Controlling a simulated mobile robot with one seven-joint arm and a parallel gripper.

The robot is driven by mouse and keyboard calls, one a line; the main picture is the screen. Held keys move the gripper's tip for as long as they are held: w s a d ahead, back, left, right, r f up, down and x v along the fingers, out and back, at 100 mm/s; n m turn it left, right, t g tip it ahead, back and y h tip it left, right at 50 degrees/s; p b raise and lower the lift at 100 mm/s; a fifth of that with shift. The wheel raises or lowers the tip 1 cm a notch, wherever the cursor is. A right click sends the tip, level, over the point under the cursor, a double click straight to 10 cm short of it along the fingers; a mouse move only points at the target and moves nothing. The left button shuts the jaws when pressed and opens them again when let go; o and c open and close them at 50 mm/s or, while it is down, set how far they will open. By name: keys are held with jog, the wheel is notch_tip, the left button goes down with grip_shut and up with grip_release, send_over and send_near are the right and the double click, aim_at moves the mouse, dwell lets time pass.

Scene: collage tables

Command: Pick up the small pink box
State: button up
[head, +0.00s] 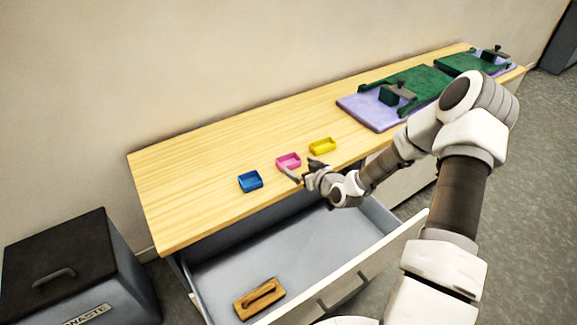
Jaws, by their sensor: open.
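The small pink box (287,160) is an open-topped tray on the wooden table, between a blue box (250,181) and a yellow box (322,146). My gripper (302,171) is open at the near right side of the pink box, with its fingers close to the box's near edge. I cannot tell whether a finger touches it. The near right corner of the pink box is partly hidden by the gripper.
Below the table, an open grey drawer (330,235) holds a wooden block with a handle (259,298). Purple boards with green parts (372,112) lie at the table's far right. A dark waste bin (75,270) stands at left. The table's left part is clear.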

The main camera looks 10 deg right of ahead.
aim_at(285, 158)
jog(key=shift+b+x, duration=0.75)
jog(key=shift+x, duration=2.4)
jog(key=shift+a+f, duration=0.1)
jog(key=c, duration=0.9)
